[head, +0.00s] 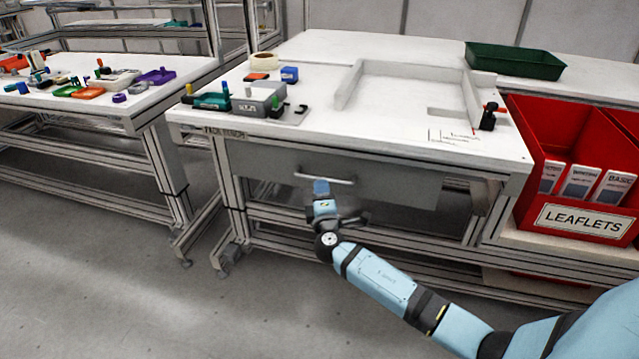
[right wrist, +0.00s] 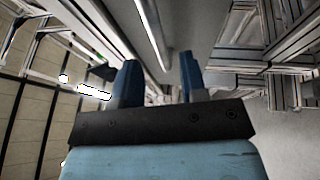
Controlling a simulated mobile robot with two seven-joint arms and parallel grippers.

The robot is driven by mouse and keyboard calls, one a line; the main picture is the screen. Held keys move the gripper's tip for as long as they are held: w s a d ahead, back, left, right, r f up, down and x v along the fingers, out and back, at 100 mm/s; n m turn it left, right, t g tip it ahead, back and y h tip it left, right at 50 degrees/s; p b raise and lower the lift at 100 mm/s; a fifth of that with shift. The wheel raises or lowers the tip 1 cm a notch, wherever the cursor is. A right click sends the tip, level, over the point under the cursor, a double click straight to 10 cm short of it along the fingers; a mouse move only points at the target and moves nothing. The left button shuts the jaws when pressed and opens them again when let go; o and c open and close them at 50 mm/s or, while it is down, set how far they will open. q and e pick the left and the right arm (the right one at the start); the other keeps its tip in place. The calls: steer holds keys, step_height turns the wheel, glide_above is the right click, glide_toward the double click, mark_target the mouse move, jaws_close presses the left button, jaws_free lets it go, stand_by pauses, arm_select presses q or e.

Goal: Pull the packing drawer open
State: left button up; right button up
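The packing drawer (head: 270,165) is a wide grey front under the white pack bench (head: 310,130). It looks shut, in line with the bench frame. Its pale bar handle (head: 338,179) is in the middle of the front. My right gripper (head: 321,187) is at the handle, its blue tip overlapping the bar's left part in the head view. In the right wrist view its two blue fingers (right wrist: 158,82) stand apart, with nothing clearly held between them. I cannot tell whether the fingers are around the bar or just in front. My left gripper is not in view.
A red leaflets bin (head: 570,150) stands at the bench's right. Small coloured parts and a grey box (head: 258,99) are on the bench's left end, and a green tray (head: 515,60) is at the back. Another table (head: 100,100) is at left. The floor in front is clear.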

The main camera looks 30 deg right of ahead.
steer(key=x, duration=0.5)
steer(key=shift+b, duration=0.4)
jaws_close()
